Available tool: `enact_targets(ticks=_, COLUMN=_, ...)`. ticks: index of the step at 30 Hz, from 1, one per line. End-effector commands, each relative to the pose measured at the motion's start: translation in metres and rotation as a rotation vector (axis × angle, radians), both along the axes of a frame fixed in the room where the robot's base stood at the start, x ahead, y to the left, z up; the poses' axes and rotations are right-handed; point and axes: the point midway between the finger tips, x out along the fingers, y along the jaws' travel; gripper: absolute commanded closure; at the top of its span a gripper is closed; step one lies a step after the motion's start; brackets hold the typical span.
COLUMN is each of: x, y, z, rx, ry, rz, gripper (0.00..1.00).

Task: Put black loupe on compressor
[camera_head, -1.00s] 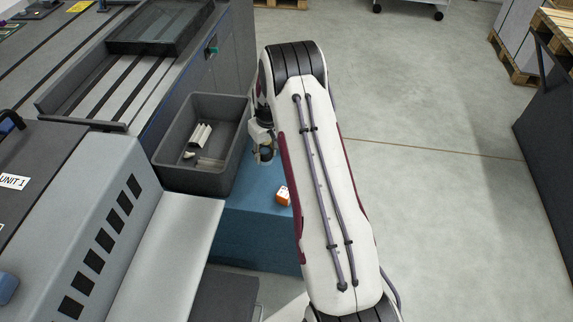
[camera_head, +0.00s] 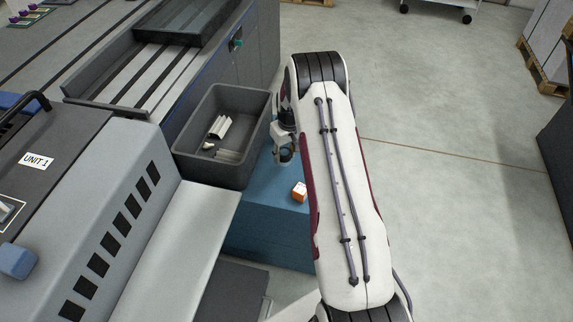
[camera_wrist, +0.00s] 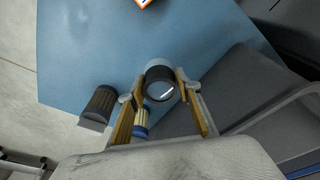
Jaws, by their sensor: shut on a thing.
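The black loupe (camera_wrist: 160,82), a short dark cylinder with a clear lens, sits between the fingertips of my gripper (camera_wrist: 160,97) in the wrist view. My gripper is shut on it. In the head view my gripper (camera_head: 284,153) hangs over the blue block (camera_head: 265,215), just right of the dark bin; the loupe is small and mostly hidden there. The blue block also lies below the loupe in the wrist view (camera_wrist: 95,50). No label shows which thing is the compressor; the blue block may be it. I cannot tell any contact between loupe and block.
The dark grey bin (camera_head: 262,112) holds pale pieces (camera_head: 220,127) and stands beside my gripper. An orange-and-white box (camera_head: 299,191) lies on the blue block. In the wrist view a dark ribbed cylinder (camera_wrist: 101,101) and a blue-and-yellow cylinder (camera_wrist: 141,122) show near the fingers.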

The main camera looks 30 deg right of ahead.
Motion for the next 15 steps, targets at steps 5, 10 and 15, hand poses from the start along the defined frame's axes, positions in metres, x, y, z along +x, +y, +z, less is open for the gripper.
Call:
enact_targets(ticks=5, x=0.0, y=0.0, z=-0.019, rx=0.0, ry=0.0, rz=0.0, gripper=0.91)
enact_targets(ticks=10, x=0.0, y=0.0, z=-0.022, rx=-0.001, ry=-0.001, rz=0.0, gripper=0.91)
enact_targets(ticks=15, x=0.0, y=0.0, z=-0.022, rx=-0.001, ry=-0.001, rz=0.0, gripper=0.91)
